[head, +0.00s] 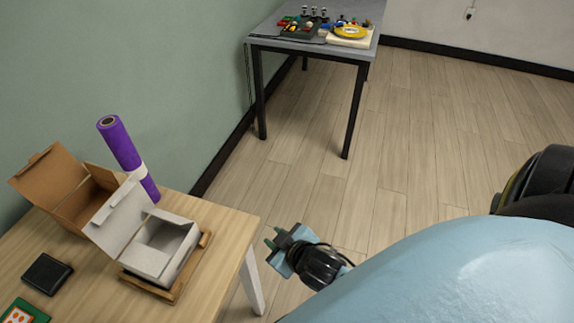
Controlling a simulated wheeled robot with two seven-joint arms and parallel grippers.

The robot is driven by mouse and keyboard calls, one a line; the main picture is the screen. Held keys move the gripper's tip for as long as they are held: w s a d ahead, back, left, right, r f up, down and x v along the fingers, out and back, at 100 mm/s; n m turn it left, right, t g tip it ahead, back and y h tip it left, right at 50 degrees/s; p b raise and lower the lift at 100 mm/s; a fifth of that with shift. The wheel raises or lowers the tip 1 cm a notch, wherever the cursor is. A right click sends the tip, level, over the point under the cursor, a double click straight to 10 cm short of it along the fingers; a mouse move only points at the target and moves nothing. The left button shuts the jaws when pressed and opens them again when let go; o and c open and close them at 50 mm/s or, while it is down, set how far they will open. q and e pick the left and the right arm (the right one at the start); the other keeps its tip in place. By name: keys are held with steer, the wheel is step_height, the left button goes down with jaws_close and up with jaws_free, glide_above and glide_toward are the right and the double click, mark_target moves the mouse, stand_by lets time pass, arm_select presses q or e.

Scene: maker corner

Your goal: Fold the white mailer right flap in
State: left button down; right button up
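The white mailer (143,262) is an open box at the left, its inside grey and empty as far as I can see. Its lid (115,222) stands up and leans to the left. A narrow white flap lies along the far edge of the opening; I cannot tell exactly how the right flap sits. My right gripper (274,237) is to the right of the mailer, beyond the table's right edge, apart from it. Its two fingertips are spread with nothing between them. My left gripper is not in view.
The mailer sits on a wooden tray (205,242) on the light wood table (232,222). A brown open box (45,172), a purple roll (125,150) and a black wallet-like item (47,273) are nearby. A grey table (270,32) with small items stands at the back. Floor between is clear.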

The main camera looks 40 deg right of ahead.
step_height(320, 180, down, 6)
steer(key=s+d+g+p, duration=0.1)
steer(key=s+p, duration=0.1)
steer(key=shift+s+r+m+p, duration=0.2)
steer(key=shift+s+m+p, duration=0.1)
steer(key=shift+s+m, duration=0.1)
